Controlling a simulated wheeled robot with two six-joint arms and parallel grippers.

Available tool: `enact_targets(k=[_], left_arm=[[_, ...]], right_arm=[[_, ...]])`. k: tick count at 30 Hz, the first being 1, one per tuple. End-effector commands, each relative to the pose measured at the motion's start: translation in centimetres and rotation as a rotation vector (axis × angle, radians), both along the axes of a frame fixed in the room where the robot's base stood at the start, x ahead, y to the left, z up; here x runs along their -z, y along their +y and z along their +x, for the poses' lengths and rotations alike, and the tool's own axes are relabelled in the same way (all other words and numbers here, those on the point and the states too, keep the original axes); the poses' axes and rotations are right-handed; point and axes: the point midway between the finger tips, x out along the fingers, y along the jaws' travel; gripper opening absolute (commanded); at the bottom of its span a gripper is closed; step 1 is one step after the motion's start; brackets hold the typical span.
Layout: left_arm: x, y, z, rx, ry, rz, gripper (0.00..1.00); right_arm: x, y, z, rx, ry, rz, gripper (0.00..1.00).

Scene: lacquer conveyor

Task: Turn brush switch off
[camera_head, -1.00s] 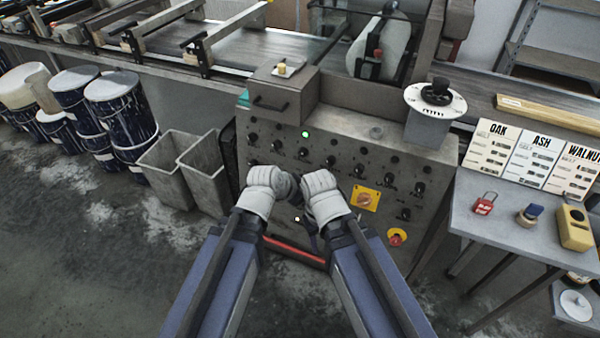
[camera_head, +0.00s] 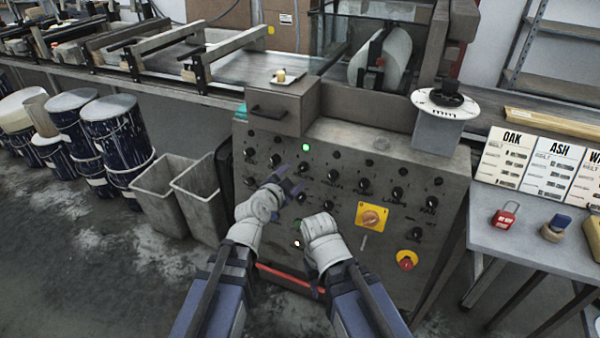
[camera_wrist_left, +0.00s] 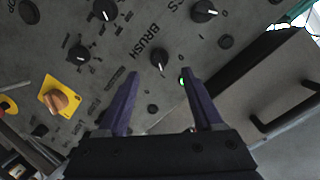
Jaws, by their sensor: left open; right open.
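The brush switch (camera_wrist_left: 159,57) is a black knob with a white pointer mark beside the printed word BRUSH in the left wrist view. In the head view I take it to be the knob (camera_head: 302,168) just below the green light. My left gripper (camera_head: 288,180) is open and empty in front of the panel, just below that knob. In the left wrist view its two purple fingers (camera_wrist_left: 160,82) are spread, with the switch beyond and between the tips, apart from them. My right gripper (camera_head: 304,232) is lower on the panel; its fingers are mostly hidden by its wrist.
The grey control panel (camera_head: 450,178) carries several similar knobs, a lit green light (camera_head: 306,147), a yellow rotary switch (camera_head: 370,216) and a red emergency button (camera_head: 406,260). Grey bins (camera_head: 165,200) stand at left. A side table (camera_head: 510,240) holds wood cards and a red padlock (camera_head: 505,214).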

Motion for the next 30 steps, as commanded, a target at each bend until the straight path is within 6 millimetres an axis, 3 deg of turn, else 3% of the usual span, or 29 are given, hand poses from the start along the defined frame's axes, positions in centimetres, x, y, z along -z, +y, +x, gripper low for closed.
enact_targets(k=[9, 20, 30], left_arm=[[1.6, -1.8, 4.6, 0.001, 0.000, 0.002, 0.68], [1.8, -2.2, 5.3, 0.001, 0.001, 0.000, 0.68], [1.8, -2.2, 5.3, 0.001, 0.000, 0.001, 0.31]], right_arm=[[1.6, 0.0, 0.0, 0.000, 0.000, 0.000, 0.50], [1.7, 0.0, 0.0, 0.000, 0.000, 0.000, 0.50], [1.7, 0.0, 0.0, 0.000, 0.000, 0.000, 0.50]])
